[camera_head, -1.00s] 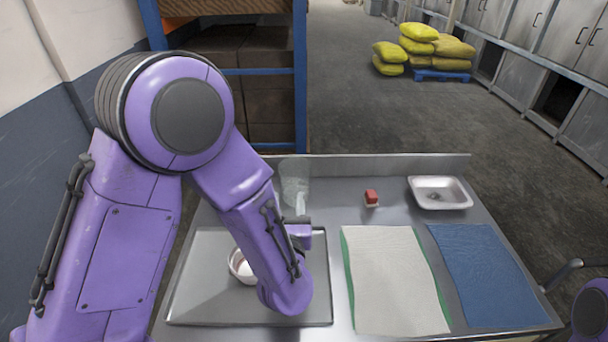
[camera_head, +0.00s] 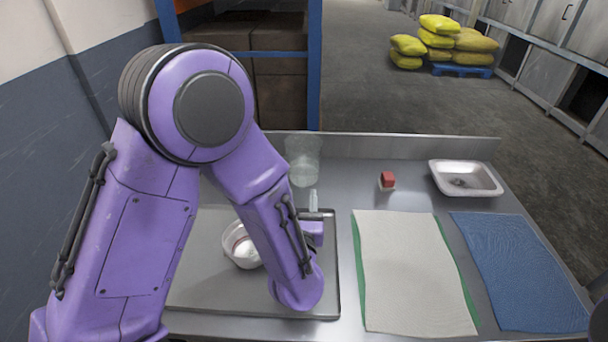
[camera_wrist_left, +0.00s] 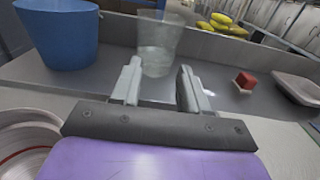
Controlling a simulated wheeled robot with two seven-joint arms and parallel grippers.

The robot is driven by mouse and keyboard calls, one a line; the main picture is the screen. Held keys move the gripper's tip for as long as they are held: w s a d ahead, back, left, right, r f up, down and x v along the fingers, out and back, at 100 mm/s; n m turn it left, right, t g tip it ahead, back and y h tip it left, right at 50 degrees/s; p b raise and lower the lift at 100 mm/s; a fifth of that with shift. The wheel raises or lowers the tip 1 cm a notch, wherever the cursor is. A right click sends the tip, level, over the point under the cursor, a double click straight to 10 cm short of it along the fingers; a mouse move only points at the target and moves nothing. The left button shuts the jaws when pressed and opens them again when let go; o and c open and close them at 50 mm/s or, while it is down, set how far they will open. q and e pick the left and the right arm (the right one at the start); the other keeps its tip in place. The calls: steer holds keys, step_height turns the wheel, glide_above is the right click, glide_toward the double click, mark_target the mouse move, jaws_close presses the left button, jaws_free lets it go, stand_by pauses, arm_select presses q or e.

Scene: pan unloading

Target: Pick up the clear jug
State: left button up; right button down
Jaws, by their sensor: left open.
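The clear jug (camera_head: 303,160) is a see-through vessel standing upright at the back of the metal table, near the raised back edge. In the left wrist view the clear jug (camera_wrist_left: 158,42) stands just beyond the fingertips, roughly between them. My left gripper (camera_wrist_left: 160,78) is open and empty, with its two fingers apart and pointing at the jug. In the head view my left gripper (camera_head: 314,205) is partly hidden by its own arm and lies in front of the jug. My right gripper does not show.
A tray (camera_head: 200,290) with a white bowl (camera_head: 240,252) lies under my left arm. A blue bucket (camera_wrist_left: 62,35) stands left of the jug. A red-topped block (camera_head: 387,180), white dish (camera_head: 466,178), pale cloth (camera_head: 405,270) and blue cloth (camera_head: 520,270) are to the right.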

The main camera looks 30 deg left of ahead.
mark_target(302, 174)
arm_select(q)
steer(key=shift+w+a+f, duration=0.1)
steer(key=shift+f, duration=0.2)
steer(key=p+x, duration=0.3)
steer(key=x, duration=0.7)
steer(key=shift+a, duration=0.1)
steer(key=shift+w, duration=0.1)
jaws_close()
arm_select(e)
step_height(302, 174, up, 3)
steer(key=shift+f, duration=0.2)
